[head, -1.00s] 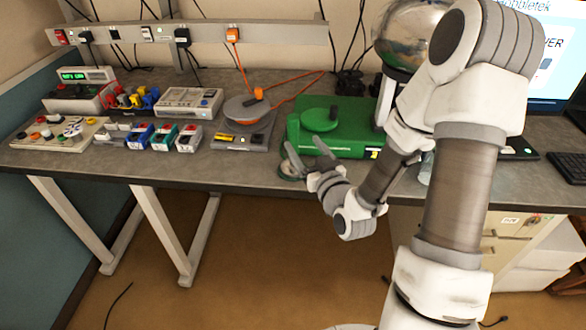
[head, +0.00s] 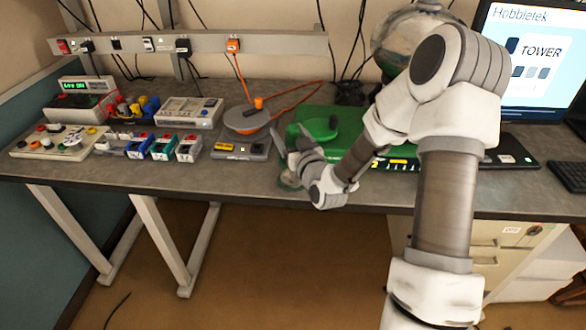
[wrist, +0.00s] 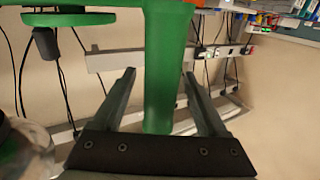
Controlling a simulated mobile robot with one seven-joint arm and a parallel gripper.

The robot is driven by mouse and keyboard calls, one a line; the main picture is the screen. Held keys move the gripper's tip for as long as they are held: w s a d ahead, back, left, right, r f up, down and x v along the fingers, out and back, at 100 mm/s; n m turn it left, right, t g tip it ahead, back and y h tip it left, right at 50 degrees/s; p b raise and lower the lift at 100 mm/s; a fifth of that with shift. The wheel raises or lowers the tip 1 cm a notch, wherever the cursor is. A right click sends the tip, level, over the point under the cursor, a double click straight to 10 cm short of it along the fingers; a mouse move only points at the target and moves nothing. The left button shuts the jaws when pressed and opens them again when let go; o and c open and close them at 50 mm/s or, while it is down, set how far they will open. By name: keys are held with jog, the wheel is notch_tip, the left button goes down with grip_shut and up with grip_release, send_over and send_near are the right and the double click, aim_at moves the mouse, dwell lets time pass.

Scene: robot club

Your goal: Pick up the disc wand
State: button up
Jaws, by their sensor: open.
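I cannot tell for certain which thing is the disc wand. A green disc with a dark knob (head: 318,127) sits on a green box at the back of the bench. A grey disc with an orange knob (head: 246,119) stands on a grey unit to its left. My gripper (head: 290,137) is open, in front of the green box in the head view. In the wrist view, a green bar (wrist: 166,65) shows between the spread fingers (wrist: 163,100), with no visible grip on it. The green disc also shows there at upper left (wrist: 70,18). My arm hides part of the box.
A glass globe (head: 400,40) stands behind my arm. Coloured small units (head: 160,146) and instruments fill the bench's left side. A socket rail (head: 130,45) with cables runs along the wall. A monitor (head: 530,70) and keyboard stand at right. The bench's front strip (head: 120,172) is mostly clear.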

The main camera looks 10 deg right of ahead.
jog(key=shift+w, duration=0.15)
grip_shut()
dwell(0.4)
dwell(1.0)
